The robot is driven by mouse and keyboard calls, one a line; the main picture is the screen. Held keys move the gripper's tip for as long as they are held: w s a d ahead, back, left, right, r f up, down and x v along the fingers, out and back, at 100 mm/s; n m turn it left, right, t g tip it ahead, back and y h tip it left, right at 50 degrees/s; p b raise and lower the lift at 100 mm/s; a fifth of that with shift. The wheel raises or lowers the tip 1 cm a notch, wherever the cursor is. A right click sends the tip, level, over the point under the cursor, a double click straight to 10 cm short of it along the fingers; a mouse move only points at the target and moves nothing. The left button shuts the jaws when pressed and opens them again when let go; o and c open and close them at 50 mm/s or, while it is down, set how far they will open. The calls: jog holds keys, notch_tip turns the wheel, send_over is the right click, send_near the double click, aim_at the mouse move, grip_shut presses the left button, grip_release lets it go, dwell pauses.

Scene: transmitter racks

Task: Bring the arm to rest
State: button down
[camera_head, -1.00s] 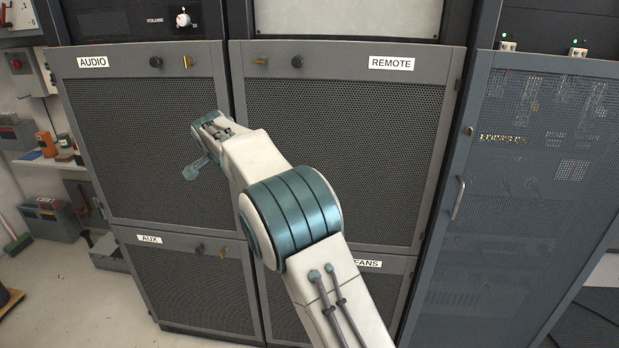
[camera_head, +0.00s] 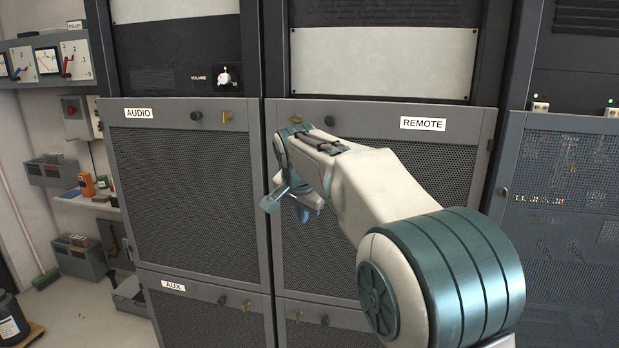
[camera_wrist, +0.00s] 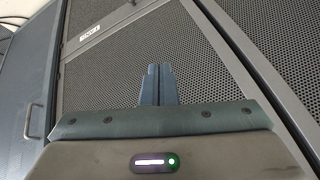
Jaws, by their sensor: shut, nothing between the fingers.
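My arm reaches in from the lower right of the head view, bent at a large teal-banded joint, with its far end in front of the REMOTE door (camera_head: 440,148). My gripper shows in the wrist view (camera_wrist: 156,78) with its two dark fingers together and nothing between them. In the head view its end, partly hidden by the wrist, hangs near the seam beside the AUDIO door (camera_head: 185,195). A gap to the doors cannot be judged exactly.
The AUX door (camera_head: 205,312) lies below. A dark mesh cabinet (camera_head: 560,220) stands at right. At left are a shelf (camera_head: 85,203) with small items, a green broom (camera_head: 45,278) and a black container (camera_head: 12,322). Open floor shows at lower left.

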jog(key=s+d+f+n+g, duration=0.1)
jog(key=s+d+f+n, duration=0.1)
jog(key=s+d, duration=0.75)
jog(key=s+d+f+n, duration=0.2)
jog(key=s+d+f, duration=0.2)
jog(key=s, duration=0.8)
jog(key=s+d+f+n+g, duration=0.1)
jog(key=s+d+f+n, duration=0.1)
jog(key=s+d+f, duration=0.2)
jog(key=s+f, duration=0.3)
jog(key=s, duration=0.5)
jog(key=shift+s+d+f+n+g, duration=0.15)
jog(key=shift+f+n+g, duration=0.15)
jog(key=shift+f+n, duration=0.1)
jog(key=shift+r, duration=0.1)
